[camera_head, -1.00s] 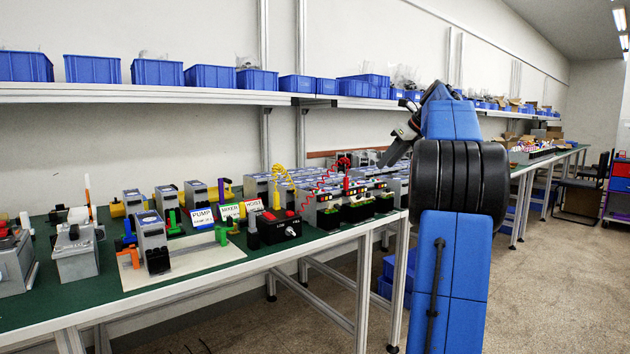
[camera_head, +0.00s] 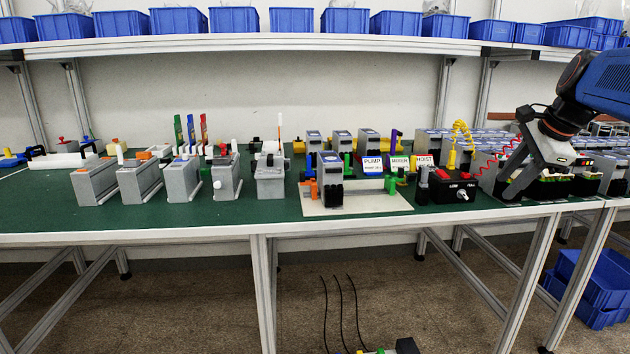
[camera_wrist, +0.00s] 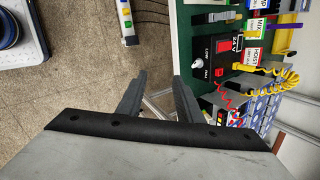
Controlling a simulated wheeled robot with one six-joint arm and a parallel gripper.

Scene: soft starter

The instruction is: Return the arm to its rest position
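My arm, blue and black, enters at the right of the head view. My gripper (camera_head: 514,188) is grey, angled down in front of the grey devices at the table's right part. In the wrist view my gripper (camera_wrist: 160,76) shows two dark fingers apart, with nothing between them. Below them are the table's front edge and the floor.
A green-topped table (camera_head: 240,219) holds grey devices, a black control box (camera_head: 452,191) with red and yellow coiled cables, and a pale plate (camera_head: 385,203). Blue bins line the shelf (camera_head: 260,43) above. More blue bins (camera_head: 592,285) are under the table.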

